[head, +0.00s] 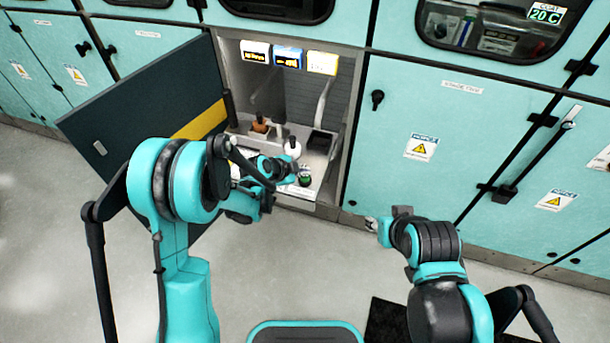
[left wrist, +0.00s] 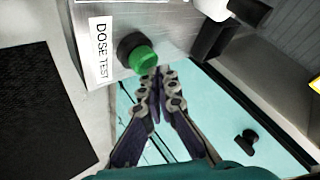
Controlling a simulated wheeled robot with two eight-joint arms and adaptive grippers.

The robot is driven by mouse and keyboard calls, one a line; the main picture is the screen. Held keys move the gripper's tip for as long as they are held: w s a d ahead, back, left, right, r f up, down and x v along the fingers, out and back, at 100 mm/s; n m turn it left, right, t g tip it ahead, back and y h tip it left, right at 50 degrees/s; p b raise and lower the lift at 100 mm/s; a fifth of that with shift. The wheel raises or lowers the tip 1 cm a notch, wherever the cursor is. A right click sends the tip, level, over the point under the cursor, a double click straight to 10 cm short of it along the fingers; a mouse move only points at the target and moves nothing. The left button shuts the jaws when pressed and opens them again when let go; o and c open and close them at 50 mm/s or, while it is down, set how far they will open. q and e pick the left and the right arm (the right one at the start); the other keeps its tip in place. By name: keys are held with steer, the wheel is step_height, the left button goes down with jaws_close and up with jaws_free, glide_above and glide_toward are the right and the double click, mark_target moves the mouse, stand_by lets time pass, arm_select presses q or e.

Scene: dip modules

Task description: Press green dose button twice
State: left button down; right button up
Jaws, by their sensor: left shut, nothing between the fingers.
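The green dose button (head: 305,180) stands on a dark round base at the front of the shelf inside the open cabinet. In the left wrist view the green button (left wrist: 143,60) lies just beyond my fingertips, beside a white label reading "DOSE TEST" (left wrist: 102,52). My left gripper (head: 290,167) reaches into the cabinet opening beside the button; in the left wrist view its fingers (left wrist: 160,72) are shut together with nothing between them. The tips appear very close to the button; whether they touch it I cannot tell. My right gripper (head: 378,224) is outside the cabinet, low at the right; its finger opening is unclear.
The dark cabinet door (head: 145,100) hangs open at the left, near my left arm. A brown bottle (head: 260,124) and a white bottle (head: 292,147) stand inside, under several small displays. Closed teal cabinets (head: 430,110) flank the opening. A dark mat (head: 385,322) lies on the floor.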

arm_select(q)
steer(key=shift+f, duration=0.55)
arm_select(e)
steer(key=shift+f, duration=0.15)
stand_by(0.5)
arm_select(q)
steer(key=shift+r+p, duration=0.55)
steer(key=shift+r, duration=0.5)
arm_select(e)
steer(key=shift+r, duration=0.65)
arm_select(q)
steer(key=shift+r+p, duration=1.7)
steer(key=shift+r, duration=0.9)
arm_select(e)
step_height(320, 180, up, 3)
steer(key=shift+r, duration=0.2)
arm_select(q)
steer(key=shift+f, duration=0.1)
arm_select(e)
jaws_close()
